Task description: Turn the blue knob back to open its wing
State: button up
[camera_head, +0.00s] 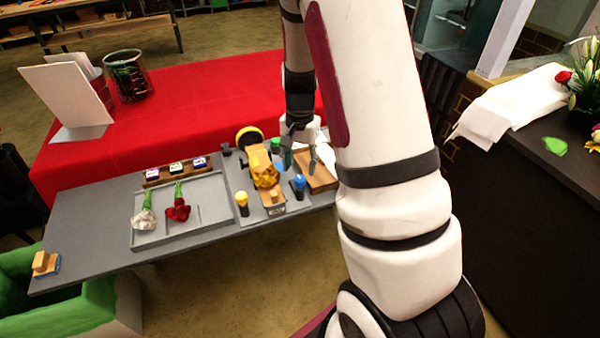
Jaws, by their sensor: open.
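The blue knob (299,181) has a blue top on a dark body and stands upright on the grey fixture plate (256,218) at the right of the work table. My gripper (301,160) is open, with its fingers pointing down. In the picture it is just above the blue knob, apart from it. A crumpled golden-yellow bundle (264,170) sits on the fixture left of the blue knob, over a wooden part (274,201). I cannot make out the blue knob's wing clearly. A yellow knob (241,199) stands to the left and a green knob (275,145) behind.
A wooden tray (318,184) lies right of the blue knob, partly behind my arm. A grey tray (152,243) with a white flower (143,219) and a red flower (178,208) is at left. A black and yellow round thing (249,136) stands behind the bundle.

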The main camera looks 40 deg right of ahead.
aim_at(298, 179)
notch_tip(298, 179, up, 7)
dwell(0.3)
jog(key=shift+r, duration=0.1)
dwell(0.4)
jog(key=s+a+r+n+t, duration=0.1)
jog(key=s+a+r+n, duration=0.2)
jog(key=a+r, duration=0.3)
jog(key=s+a+r+n+t, duration=0.25)
jog(key=s+a+r, duration=0.2)
jog(key=r, duration=0.25)
jog(key=s+a+r+n+t, duration=0.1)
jog(key=s+a+r+n, duration=0.1)
jog(key=s, duration=0.3)
jog(key=s+a+r+n+t, duration=0.1)
jog(key=s+a+r+n, duration=0.2)
jog(key=s+a+n, duration=0.2)
jog(key=shift+s+r, duration=0.35)
jog(key=shift+s, duration=0.45)
jog(key=shift+w, duration=0.1)
